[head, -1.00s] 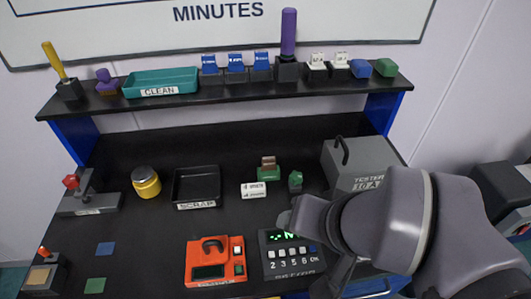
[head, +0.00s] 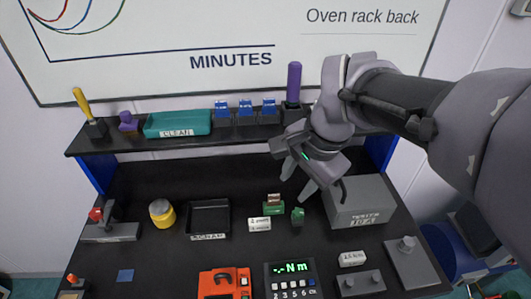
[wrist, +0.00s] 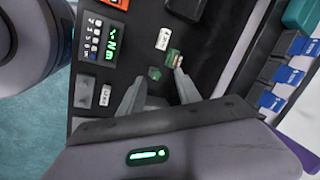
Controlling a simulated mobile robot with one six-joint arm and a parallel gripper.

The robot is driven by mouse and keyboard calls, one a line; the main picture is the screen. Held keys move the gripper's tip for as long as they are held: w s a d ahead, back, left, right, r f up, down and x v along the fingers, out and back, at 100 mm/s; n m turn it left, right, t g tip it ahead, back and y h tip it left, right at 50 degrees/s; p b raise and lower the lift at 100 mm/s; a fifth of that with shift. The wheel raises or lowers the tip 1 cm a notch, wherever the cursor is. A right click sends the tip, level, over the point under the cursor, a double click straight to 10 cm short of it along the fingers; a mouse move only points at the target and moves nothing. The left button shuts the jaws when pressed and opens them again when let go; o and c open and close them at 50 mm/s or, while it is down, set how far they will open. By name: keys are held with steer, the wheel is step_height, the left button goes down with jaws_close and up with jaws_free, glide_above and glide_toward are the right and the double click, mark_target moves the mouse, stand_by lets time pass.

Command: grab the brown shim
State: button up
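The brown shim (head: 274,197) stands in a small green holder (head: 274,209) on the black bench, right of the scrap tray. In the wrist view the shim (wrist: 180,60) and the green holder (wrist: 170,56) are near the tip of the right-hand finger. My gripper (head: 298,181) is open and empty, pointing down above the bench, to the upper right of the shim in the head view. Its spread fingers also show in the wrist view (wrist: 157,77). I see no contact with the shim.
A small green piece (head: 298,216) and a white label block (head: 260,224) stand close to the holder. The grey tester (head: 362,210) is at right, the black scrap tray (head: 209,232) at left. A shelf (head: 225,139) with a teal clean tray (head: 178,124) runs behind.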

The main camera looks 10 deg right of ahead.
steer(key=w+r+m+g+p, duration=0.2)
steer(key=w+m+p, duration=0.25)
steer(key=w, duration=0.35)
steer(key=m+g, duration=0.1)
steer(key=m, duration=0.1)
glide_above(274, 195)
steer(key=d, duration=0.2)
steer(key=f, duration=0.9)
steer(key=f+b, duration=0.1)
steer(key=f, duration=0.4)
steer(key=shift+w+a+f, duration=0.1)
steer(key=shift+w, duration=0.2)
steer(key=f, duration=0.1)
steer(key=a+f, duration=0.1)
steer(key=f, duration=0.1)
steer(key=f+b, duration=0.1)
steer(key=f, duration=0.1)
steer(key=shift+s+a, duration=0.35)
steer(key=shift+a, duration=0.05)
steer(key=shift+f, duration=0.35)
jaws_close()
